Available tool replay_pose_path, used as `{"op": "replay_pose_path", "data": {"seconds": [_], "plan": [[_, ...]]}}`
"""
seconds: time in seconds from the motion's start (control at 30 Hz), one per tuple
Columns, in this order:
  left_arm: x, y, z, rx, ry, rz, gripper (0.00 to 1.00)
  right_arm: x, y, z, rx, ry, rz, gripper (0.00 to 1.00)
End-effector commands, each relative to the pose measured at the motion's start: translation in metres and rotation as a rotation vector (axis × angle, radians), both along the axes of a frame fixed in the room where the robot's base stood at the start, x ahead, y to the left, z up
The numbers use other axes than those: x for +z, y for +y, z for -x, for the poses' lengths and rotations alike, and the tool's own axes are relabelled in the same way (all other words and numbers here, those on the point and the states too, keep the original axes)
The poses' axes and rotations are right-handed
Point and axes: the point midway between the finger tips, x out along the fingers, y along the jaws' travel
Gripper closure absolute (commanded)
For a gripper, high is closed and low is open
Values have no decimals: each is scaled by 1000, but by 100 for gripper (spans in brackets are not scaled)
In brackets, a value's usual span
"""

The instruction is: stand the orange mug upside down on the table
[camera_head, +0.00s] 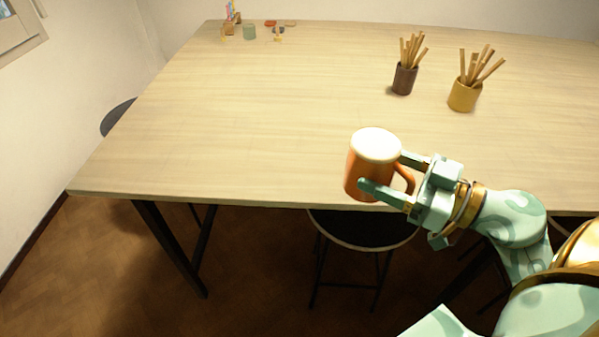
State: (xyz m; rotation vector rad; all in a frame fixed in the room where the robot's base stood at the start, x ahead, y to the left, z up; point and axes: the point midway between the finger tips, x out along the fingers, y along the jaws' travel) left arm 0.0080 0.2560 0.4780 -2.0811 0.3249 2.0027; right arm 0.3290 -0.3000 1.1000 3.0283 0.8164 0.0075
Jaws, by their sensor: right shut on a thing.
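The orange mug (361,174) is near the table's front edge, with a pale cream round face on top and its handle toward the right. I cannot tell for sure whether that face is the mouth or the base. My right gripper (388,174) comes in from the right and is shut on the mug at its handle side, one finger in front and one farther back. The mug looks roughly upright along its axis; whether it touches the table (240,130) is not clear. My left gripper is not in view.
A dark cup (404,80) and a yellow-brown cup (463,97), both with wooden sticks, stand at the back right. A stool (362,232) is under the front edge. The table's left and middle are clear.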

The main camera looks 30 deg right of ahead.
Motion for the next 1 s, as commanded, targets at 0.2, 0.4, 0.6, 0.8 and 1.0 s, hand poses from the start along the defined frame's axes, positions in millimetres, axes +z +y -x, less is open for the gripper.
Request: {"op": "replay_pose_path", "data": {"seconds": [0.2,0.4,0.6,0.8,1.0], "plan": [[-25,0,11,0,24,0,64,-21,0,-37,1,-3,1,55],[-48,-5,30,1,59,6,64,-49,0,-96,1,0,1,55],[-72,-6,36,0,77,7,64,-87,0,-125,-1,4,0,55],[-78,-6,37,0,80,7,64,-95,0,-134,-1,0,0,55],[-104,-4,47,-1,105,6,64,-129,0,-141,-1,6,-1,55]]}}
